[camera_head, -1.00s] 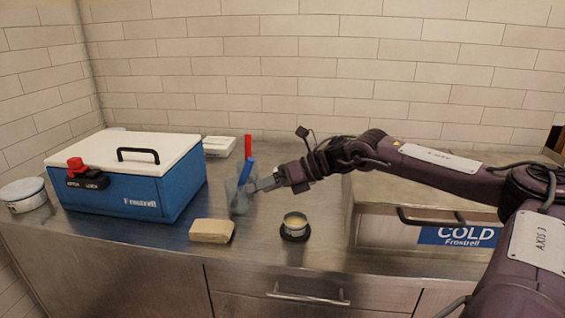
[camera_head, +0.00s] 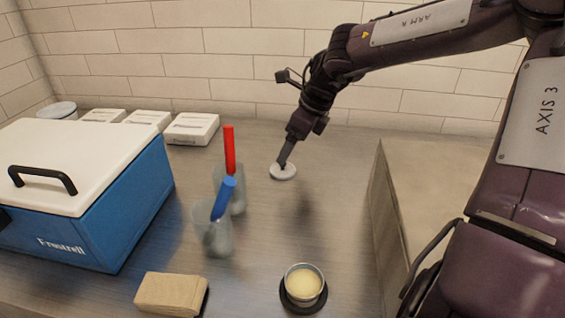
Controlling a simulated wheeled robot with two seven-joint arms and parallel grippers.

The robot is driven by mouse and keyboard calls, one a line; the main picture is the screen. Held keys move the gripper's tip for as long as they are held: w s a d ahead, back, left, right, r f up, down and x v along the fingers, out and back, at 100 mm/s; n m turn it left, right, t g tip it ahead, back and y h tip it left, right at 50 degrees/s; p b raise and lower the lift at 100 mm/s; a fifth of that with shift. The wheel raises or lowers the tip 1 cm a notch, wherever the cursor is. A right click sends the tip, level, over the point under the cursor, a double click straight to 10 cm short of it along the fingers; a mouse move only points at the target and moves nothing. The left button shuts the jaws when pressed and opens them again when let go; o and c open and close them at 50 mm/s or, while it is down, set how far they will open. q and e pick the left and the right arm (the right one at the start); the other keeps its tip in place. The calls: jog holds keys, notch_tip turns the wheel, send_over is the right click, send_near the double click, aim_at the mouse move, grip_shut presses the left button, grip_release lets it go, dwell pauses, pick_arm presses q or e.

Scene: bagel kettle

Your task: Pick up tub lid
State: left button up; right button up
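The tub (camera_head: 303,284) holds a pale yellow filling and stands on a dark round base. My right gripper (camera_head: 284,163) points down with its tips at the lid's upper side, touching it or very close. The fingers are seen edge-on as one dark shape, so I cannot tell whether they are open or shut. My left gripper is not in view.
Two clear containers hold a red-handled tool (camera_head: 229,150) and a blue-handled tool (camera_head: 223,199), left of the lid. A blue cooler (camera_head: 125,210) stands at left, with white boxes (camera_head: 192,129) behind. A tan folded cloth (camera_head: 170,293) lies in front. A steel unit (camera_head: 425,195) stands at right.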

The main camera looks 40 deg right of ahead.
aim_at(283, 167)
jog(key=shift+w+a+f, duration=0.1)
jog(key=shift+a+f, duration=0.2)
jog(key=shift+f, duration=0.6)
jog(key=x, duration=0.4)
jog(key=shift+w+f+p, duration=0.1)
jog(key=shift+f+p, duration=0.15)
jog(key=shift+p, duration=0.05)
jog(key=c, duration=1.1)
